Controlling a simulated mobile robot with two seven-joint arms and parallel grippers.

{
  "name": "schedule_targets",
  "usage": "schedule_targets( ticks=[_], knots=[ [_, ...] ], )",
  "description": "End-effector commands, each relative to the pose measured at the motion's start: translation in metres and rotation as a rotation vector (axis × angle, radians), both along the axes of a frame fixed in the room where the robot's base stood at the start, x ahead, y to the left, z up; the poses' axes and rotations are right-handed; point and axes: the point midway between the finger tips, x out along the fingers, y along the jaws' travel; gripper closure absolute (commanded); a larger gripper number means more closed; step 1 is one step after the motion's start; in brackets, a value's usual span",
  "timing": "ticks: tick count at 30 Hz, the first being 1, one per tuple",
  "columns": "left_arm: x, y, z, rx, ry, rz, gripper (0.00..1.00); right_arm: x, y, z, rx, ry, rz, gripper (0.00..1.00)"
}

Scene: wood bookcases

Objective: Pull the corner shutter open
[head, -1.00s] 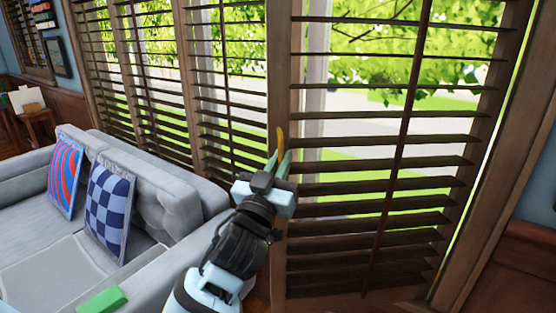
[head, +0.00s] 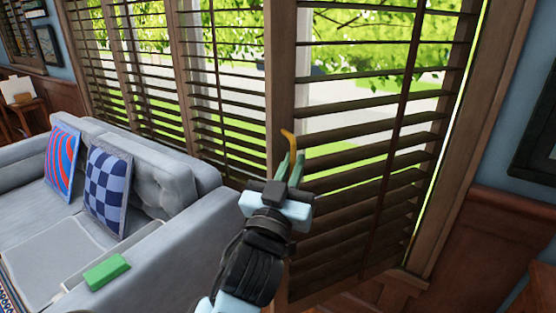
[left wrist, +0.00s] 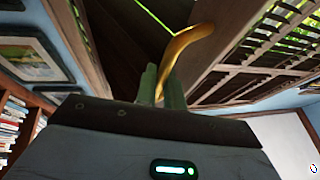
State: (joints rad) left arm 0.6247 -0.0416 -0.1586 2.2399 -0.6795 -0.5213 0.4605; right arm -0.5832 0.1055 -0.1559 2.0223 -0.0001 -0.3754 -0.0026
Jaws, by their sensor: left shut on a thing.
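The corner shutter (head: 372,185) is a dark wood louvred panel at the right of the window row in the head view. A curved yellow handle (head: 291,142) sits on its left edge. My left gripper (head: 292,165) is shut on the handle. In the left wrist view the green fingers of my left gripper (left wrist: 160,88) close on the lower part of the yellow handle (left wrist: 187,45). The shutter's slats (left wrist: 275,50) also show there. A bright gap shows along the shutter's right side in the head view. My right gripper is not in view.
A grey sofa (head: 165,185) with two cushions stands left of my arm. A green block (head: 106,271) lies on it. Other shutters (head: 140,80) line the window to the left. A wood-panelled wall (head: 490,235) with a picture frame (head: 540,150) is at the right.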

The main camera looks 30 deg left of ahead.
Motion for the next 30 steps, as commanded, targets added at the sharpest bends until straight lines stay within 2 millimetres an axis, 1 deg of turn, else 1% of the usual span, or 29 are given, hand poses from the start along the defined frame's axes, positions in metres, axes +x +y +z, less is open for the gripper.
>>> schedule_targets(
  ticks=[1,3,10,15,26,27,30],
  knots=[
    [-0.002,-0.007,0.000,-0.002,-0.001,-0.005,1.00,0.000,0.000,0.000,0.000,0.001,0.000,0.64],
    [-0.004,-0.015,0.000,-0.003,-0.002,-0.009,1.00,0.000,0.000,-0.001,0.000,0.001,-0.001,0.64],
    [-0.009,-0.032,0.001,-0.001,-0.002,-0.015,1.00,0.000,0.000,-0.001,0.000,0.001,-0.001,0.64],
    [-0.011,-0.037,0.001,0.001,-0.003,-0.015,1.00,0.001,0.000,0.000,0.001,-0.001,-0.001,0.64],
    [-0.011,-0.038,0.002,0.003,-0.005,-0.014,1.00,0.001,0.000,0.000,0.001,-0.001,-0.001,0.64],
    [-0.011,-0.038,0.002,0.002,-0.005,-0.015,0.86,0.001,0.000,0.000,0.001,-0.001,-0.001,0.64],
    [-0.011,-0.037,0.002,0.001,-0.004,-0.015,0.73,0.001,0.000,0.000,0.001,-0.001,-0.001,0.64]
  ],
)
